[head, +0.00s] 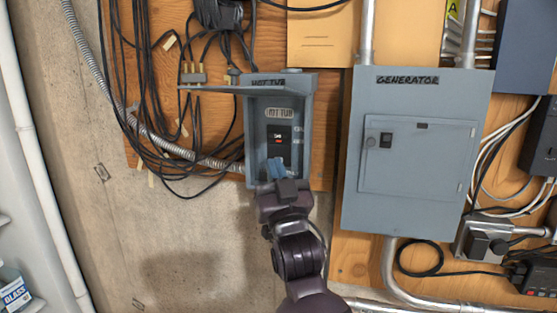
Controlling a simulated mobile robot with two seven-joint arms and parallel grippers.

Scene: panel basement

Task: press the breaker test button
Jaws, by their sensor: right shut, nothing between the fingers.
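The grey breaker box labelled hot tub (308,128) is mounted on the wall, with its cover raised at the top. Whether the fingertips touch anything cannot be told. My left gripper is not in view.
A large grey generator panel (418,190) with its door shut stands close on the right. Black cables (150,110) hang to the left, and a flexible conduit (90,62) runs down beside them. The concrete wall (150,240) at lower left is bare.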

